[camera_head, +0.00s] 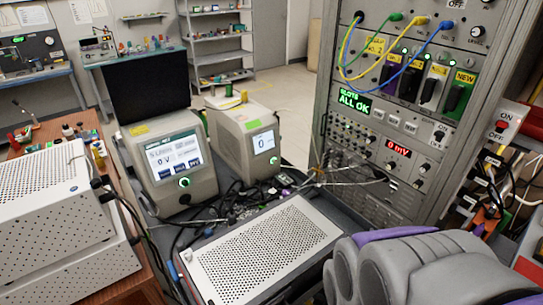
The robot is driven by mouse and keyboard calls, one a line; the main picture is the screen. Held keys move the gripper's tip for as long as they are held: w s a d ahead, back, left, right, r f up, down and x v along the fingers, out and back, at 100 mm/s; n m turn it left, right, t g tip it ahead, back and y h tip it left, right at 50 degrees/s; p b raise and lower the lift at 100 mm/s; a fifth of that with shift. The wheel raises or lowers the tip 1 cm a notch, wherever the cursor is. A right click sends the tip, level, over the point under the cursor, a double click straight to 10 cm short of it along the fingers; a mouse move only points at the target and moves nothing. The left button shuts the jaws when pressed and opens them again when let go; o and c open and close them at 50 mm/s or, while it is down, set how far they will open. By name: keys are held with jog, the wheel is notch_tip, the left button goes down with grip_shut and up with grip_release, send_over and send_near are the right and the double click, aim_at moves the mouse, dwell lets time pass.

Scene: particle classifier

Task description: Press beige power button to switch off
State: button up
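Two beige instruments stand at the centre left. The larger instrument (160,131) has a lit screen (174,156) reading "0 V" and a round button (184,182) with a green glow below it. The smaller instrument (240,119) has a lit screen (263,142) reading "0" and a round green-lit button (273,162). I cannot tell which of these is the beige power button. A grey and purple part of my arm fills the lower right, apart from both instruments. No gripper fingertips show.
A perforated metal box (262,244) lies in front of the instruments, with loose cables (229,203) between. A tall rack (331,72) with coloured cables and an "ALL OK" display (355,101) stands at right. A white perforated case (53,194) is at left.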

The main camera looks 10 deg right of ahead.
grip_shut()
dwell(0.8)
